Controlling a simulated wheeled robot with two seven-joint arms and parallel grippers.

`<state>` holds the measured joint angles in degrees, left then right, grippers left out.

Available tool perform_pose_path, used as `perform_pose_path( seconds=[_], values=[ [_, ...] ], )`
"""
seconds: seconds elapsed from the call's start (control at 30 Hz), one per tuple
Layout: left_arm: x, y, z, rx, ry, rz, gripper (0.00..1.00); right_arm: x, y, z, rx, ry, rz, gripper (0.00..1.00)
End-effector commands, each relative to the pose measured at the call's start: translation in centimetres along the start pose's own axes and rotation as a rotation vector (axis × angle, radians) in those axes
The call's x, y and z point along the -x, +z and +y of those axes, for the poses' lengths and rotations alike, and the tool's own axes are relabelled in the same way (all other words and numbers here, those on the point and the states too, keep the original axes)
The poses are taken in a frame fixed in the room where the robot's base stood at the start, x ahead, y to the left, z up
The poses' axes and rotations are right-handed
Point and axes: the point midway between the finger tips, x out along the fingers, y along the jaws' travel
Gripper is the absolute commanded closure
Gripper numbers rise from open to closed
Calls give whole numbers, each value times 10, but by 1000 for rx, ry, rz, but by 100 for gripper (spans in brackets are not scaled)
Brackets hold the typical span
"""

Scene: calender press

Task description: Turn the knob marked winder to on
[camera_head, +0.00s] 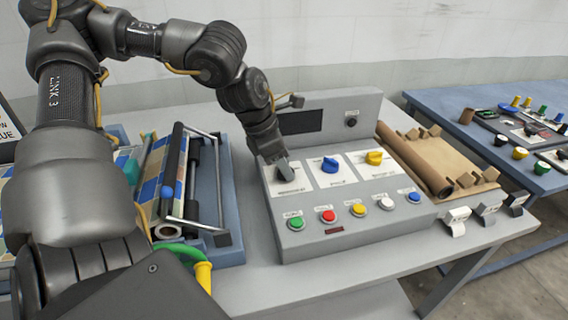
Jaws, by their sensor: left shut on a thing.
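The grey control panel (350,208) stands on the table. Its sloped face has three knobs on white plates: a dark one at the left, a blue knob (330,165) in the middle and a yellow knob (374,158) at the right. The printing under them is too small to read surely, so I cannot tell which is marked winder. My left gripper (285,171) reaches down from above and is shut on the dark left knob, which its fingers mostly hide. My right gripper is not in view.
Several push buttons, including a red button (327,216), line the panel's front. A roller unit in a blue tray (229,246) stands left of the panel. A brown roll (416,160) lies to its right. A blue table (470,97) with more controls stands behind right.

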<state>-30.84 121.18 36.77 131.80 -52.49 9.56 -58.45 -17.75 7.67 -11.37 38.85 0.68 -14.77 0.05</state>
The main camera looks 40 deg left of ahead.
Motion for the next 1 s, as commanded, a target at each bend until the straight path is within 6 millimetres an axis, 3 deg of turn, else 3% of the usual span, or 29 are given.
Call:
perform_pose_path(
  seconds=[0.23,0.4,0.6,1.0],
  values=[
    [-3,-1,2,-120,-46,1,86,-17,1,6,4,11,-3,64],
    [-3,-1,3,-259,-103,1,86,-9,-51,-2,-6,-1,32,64],
    [-2,0,4,-435,-176,3,86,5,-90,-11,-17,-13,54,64],
    [-2,1,5,-751,-311,5,86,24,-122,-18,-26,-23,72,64]
  ],
)
